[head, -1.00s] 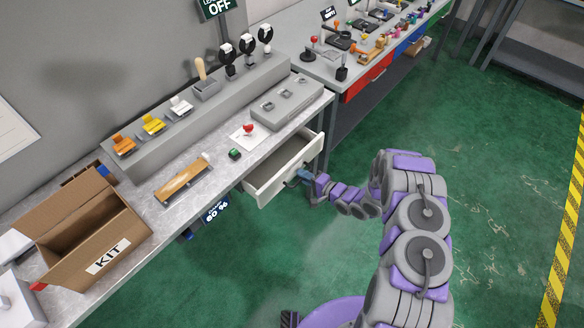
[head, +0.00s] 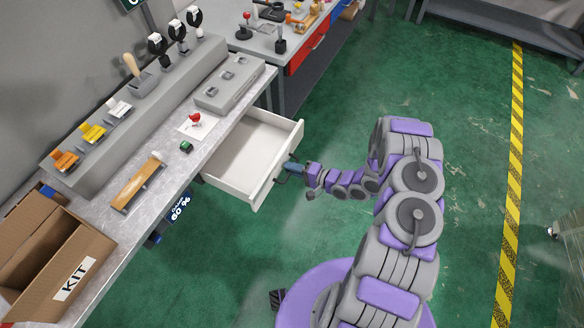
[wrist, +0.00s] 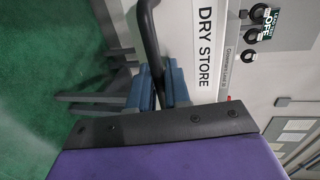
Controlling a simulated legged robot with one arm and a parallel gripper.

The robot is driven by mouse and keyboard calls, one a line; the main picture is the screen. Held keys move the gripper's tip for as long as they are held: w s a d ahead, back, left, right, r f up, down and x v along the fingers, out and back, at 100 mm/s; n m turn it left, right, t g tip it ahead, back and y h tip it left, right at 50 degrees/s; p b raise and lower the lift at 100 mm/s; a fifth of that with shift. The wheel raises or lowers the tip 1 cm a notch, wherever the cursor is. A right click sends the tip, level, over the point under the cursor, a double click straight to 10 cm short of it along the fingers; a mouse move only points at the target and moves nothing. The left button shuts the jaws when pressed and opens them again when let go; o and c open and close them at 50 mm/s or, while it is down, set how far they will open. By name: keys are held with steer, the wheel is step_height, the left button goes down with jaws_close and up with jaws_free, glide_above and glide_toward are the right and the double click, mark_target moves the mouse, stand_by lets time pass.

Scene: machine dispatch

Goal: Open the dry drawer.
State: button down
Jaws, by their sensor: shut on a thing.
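The dry drawer (head: 240,190) is a white drawer under the workbench, pulled well out, and its inside looks empty from above. In the wrist view its front (wrist: 205,65) carries the label "DRY STORE" and a dark bar handle (wrist: 149,35). My gripper (head: 292,168) is at the drawer's front. In the wrist view the blue fingers of my gripper (wrist: 158,88) are shut on the dark handle. The far end of the handle is hidden by the fingers.
The workbench (head: 125,215) holds a cardboard KIT box (head: 45,268), a wooden-handled tool (head: 138,182) and a small green item (head: 186,146). A second bench with a red drawer (head: 305,55) stands behind.

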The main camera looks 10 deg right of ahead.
steer(key=c, duration=1.4)
jaws_free()
steer(key=shift+s+a+f, duration=0.3)
steer(key=shift+o, duration=0.3)
steer(key=shift+w, duration=0.1)
steer(key=shift+r, duration=0.1)
steer(key=shift+d, duration=0.1)
steer(key=p+v, duration=0.1)
steer(key=v, duration=1.6)
steer(key=shift+w+d, duration=0.1)
steer(key=shift+d, duration=0.05)
